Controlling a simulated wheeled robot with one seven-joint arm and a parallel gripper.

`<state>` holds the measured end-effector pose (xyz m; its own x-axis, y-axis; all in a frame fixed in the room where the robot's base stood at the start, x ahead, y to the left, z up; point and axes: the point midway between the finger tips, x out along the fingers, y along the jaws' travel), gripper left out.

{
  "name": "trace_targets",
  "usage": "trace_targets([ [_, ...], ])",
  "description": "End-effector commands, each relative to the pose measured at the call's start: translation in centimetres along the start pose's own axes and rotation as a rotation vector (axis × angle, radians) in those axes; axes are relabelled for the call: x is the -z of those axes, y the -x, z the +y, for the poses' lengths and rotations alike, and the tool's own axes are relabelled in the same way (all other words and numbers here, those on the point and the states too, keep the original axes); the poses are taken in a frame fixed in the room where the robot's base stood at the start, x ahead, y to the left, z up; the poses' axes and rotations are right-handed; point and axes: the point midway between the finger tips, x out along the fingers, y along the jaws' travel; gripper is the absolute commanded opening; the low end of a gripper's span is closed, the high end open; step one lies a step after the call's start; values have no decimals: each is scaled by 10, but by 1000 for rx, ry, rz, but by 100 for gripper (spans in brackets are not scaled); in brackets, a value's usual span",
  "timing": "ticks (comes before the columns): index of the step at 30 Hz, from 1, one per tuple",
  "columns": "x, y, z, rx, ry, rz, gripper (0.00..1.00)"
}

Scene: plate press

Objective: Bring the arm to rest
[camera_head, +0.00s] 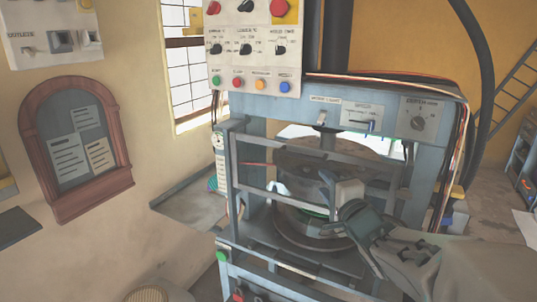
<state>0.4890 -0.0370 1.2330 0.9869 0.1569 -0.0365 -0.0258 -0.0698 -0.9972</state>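My gripper (336,207) is in front of the plate press, at the end of my arm, which comes in from the lower right. It overlaps the press's barred front in the picture. Whether it touches the bars or anything inside cannot be told. Its fingertips are small and partly lost against the dark press parts, so its opening is unclear. The press (230,185) has a blue-grey frame with horizontal bars across the front. Behind the bars are a round upper plate (300,160) and a round lower plate (295,232), with a strip of green near the lower one.
A control panel (255,65) with knobs and coloured buttons hangs at the upper left of the press. Cables run along its top. A framed notice board (75,150) is on the left wall. A ladder (510,85) stands at the right. Floor shows free at the right.

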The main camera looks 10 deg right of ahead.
Motion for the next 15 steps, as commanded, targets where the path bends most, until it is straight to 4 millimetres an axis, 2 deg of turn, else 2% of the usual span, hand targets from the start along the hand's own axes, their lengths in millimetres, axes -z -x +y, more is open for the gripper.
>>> trace_targets([
  [8,14,14,32,-244,322,121,33],
  [15,14,42,69,-528,598,92,33],
])
